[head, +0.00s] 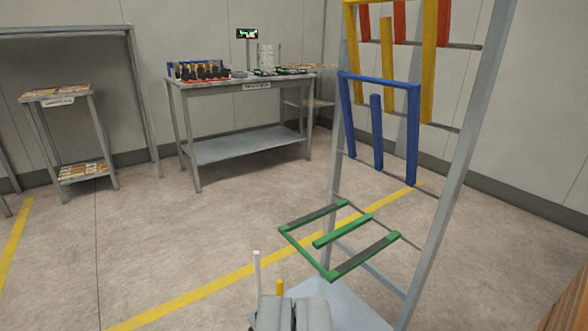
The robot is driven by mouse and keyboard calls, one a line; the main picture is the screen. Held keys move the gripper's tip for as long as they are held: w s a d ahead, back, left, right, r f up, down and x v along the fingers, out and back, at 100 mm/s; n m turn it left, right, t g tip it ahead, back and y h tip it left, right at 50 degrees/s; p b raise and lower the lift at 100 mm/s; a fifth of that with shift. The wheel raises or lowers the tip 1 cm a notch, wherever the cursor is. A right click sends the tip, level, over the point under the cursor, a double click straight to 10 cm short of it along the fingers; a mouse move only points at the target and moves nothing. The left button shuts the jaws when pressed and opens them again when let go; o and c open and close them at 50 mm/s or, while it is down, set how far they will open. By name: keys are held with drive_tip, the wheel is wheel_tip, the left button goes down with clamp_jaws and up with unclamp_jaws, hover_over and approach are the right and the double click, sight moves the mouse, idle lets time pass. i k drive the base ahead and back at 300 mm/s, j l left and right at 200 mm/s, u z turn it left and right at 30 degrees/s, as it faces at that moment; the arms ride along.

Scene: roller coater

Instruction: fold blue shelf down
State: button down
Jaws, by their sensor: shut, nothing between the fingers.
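The blue shelf (413,140) is an open frame with a top bar, two side bars and a shorter middle bar. It stands folded up, nearly upright, on the grey rack (452,190) at right. My gripper (292,303) shows as two grey blocks side by side at the bottom edge, shut and empty. It is below and left of the blue shelf in the picture, well apart from it. The green shelf (327,238) below the blue one is folded down, about level. The yellow shelf (428,75) and red shelf (399,22) above are folded up.
A white post (257,272) and a short yellow post (279,287) stand beside my gripper. A grey worktable (250,145) with items stands at the back, and a small side table (75,125) at left. The floor between is clear, with yellow lines.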

sight(414, 89)
drive_tip(key=i+j+z, duration=0.15)
drive_tip(key=i, duration=0.3)
drive_tip(key=i+j+z, duration=0.15)
drive_tip(key=i+j, duration=0.25)
drive_tip(key=i, duration=0.05)
